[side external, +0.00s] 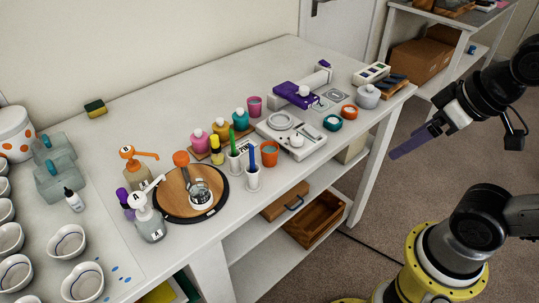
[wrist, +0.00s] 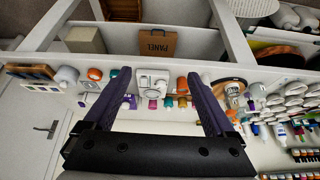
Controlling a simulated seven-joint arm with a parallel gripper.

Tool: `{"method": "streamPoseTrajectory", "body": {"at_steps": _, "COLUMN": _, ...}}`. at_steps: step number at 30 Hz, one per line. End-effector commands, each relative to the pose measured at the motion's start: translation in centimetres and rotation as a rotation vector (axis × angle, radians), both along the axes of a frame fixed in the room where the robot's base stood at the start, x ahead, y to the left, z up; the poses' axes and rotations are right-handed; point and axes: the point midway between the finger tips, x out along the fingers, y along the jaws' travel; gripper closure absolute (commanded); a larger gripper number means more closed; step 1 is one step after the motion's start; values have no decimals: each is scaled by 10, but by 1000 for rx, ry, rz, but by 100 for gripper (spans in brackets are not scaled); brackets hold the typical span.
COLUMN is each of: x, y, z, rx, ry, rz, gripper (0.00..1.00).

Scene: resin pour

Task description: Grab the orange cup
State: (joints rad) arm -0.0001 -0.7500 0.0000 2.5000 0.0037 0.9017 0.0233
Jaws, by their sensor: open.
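The orange cup (side external: 269,154) stands upright on the white table, near its front edge, and looks teal inside. It is just right of the white holders with green and blue sticks. In the wrist view an orange shape (wrist: 182,84) that looks like this cup shows small, beside the inner side of the right finger. My gripper (side external: 394,155) has purple fingers and hangs in the air off the table's right end, well apart from the cup. In the wrist view the gripper (wrist: 157,73) is open, with nothing held between its fingers.
A white scale-like device (side external: 291,136) stands right of the cup. A teal dish (side external: 332,123) and an orange dish (side external: 348,112) lie beyond it. A round wooden board (side external: 178,192) with a strainer is left. A brown box (side external: 420,62) sits on a shelf behind.

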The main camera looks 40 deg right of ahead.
Motion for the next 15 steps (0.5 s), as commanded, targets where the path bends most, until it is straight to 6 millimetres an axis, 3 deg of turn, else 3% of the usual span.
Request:
{"method": "streamPoseTrajectory", "body": {"at_steps": 8, "x": 11, "y": 64, "z": 0, "rx": 464, "ry": 139, "rz": -270, "gripper": 10}}
{"method": "streamPoseTrajectory", "body": {"at_steps": 12, "x": 37, "y": 95, "z": -2, "rx": 773, "ry": 305, "rz": -522, "gripper": 10}}
{"method": "streamPoseTrajectory", "body": {"at_steps": 15, "x": 65, "y": 107, "z": -3, "rx": 988, "ry": 422, "rz": -730, "gripper": 10}}
